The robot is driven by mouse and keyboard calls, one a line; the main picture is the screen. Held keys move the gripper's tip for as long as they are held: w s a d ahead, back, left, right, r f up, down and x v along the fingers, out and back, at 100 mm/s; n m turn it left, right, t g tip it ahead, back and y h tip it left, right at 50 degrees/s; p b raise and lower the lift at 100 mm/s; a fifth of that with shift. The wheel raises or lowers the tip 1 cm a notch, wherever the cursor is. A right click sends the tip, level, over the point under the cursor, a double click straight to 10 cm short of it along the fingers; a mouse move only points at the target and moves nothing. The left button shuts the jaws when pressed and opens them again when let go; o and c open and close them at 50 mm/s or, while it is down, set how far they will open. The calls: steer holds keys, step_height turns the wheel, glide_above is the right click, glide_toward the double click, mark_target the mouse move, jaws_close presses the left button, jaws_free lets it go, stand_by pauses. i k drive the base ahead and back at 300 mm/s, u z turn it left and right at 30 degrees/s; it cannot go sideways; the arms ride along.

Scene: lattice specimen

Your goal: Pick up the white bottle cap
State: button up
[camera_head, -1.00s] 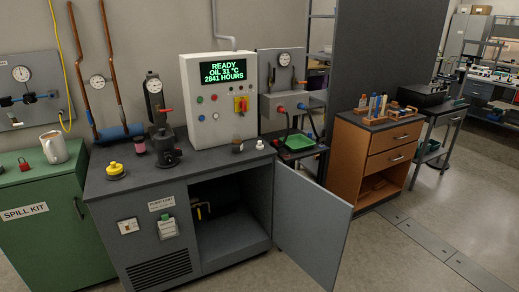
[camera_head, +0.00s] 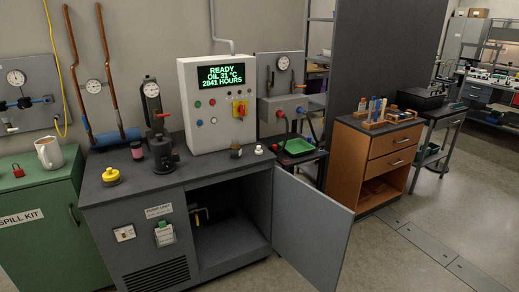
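A small white cap-like object (camera_head: 259,150) sits on the dark top of the grey pump cabinet (camera_head: 225,167), near its right end. It is too small to tell for certain that it is the bottle cap. A small dark bottle (camera_head: 236,152) stands just to its left, apart from it. My gripper is not in view.
The control box (camera_head: 218,105) stands behind the white object. The cabinet's door (camera_head: 310,230) hangs open toward the front right. A yellow-topped item (camera_head: 111,176), a pump (camera_head: 163,155) and a pink-labelled jar (camera_head: 137,150) stand at the left. A green tray (camera_head: 297,147) is to the right.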

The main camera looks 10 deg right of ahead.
mark_target(258, 151)
steer(key=z, duration=0.2)
steer(key=i, duration=1.6)
steer(key=u, duration=0.2)
